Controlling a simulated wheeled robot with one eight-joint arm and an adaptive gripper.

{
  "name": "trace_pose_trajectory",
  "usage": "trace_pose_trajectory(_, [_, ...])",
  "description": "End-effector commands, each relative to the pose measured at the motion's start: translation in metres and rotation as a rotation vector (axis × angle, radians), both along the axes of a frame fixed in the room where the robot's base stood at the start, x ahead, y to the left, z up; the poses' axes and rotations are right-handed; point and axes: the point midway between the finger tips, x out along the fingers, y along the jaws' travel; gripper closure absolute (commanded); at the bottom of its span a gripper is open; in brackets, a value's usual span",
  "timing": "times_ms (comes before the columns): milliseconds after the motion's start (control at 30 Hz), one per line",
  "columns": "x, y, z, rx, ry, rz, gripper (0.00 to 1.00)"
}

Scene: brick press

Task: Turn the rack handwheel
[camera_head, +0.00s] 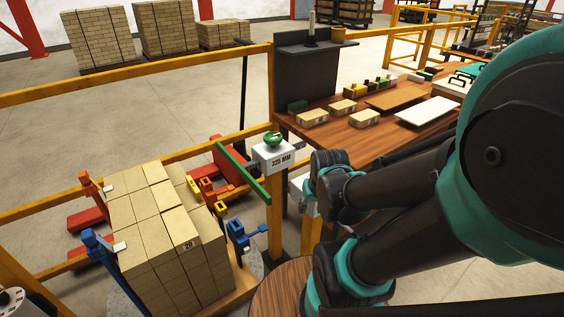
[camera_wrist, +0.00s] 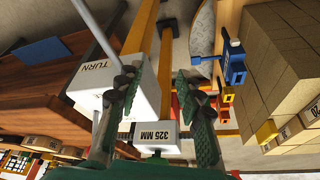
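A white box marked TURN (camera_wrist: 108,82) shows upside down at the upper left of the wrist view. A grey rod (camera_wrist: 97,30) runs down across it towards my gripper's left finger; I cannot tell if they touch. No full wheel rim is clear. A second white box marked 325 MM (camera_head: 273,158) has a green knob (camera_head: 273,139) on top; this box also shows below the fingers' middle in the wrist view (camera_wrist: 157,134). In the head view the fingers are hidden by my arm.
A stack of tan bricks (camera_head: 160,225) stands at the lower left between red and blue clamps (camera_head: 98,246). A yellow rail (camera_head: 150,80) crosses behind. A wooden table (camera_head: 365,135) with bricks and boards lies beyond my arm.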

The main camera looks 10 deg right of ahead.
Motion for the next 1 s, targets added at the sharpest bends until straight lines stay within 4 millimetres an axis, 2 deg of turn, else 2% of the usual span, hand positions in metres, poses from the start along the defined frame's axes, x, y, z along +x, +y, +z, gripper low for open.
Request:
trace_pose_trajectory(167, [0.0, 0.0, 0.0, 0.0, 0.0, 0.0, 0.62])
trace_pose_trajectory(267, [0.003, 0.0, 0.002, -0.006, 0.002, 0.016, 0.49])
trace_pose_trajectory(367, [0.019, 0.001, 0.012, -0.035, 0.013, 0.097, 0.37])
trace_pose_trajectory(567, [0.085, 0.007, 0.054, -0.163, 0.064, 0.483, 0.12])
trace_pose_trajectory(1000, [0.239, 0.03, 0.145, -0.406, 0.153, 1.513, 0.11])
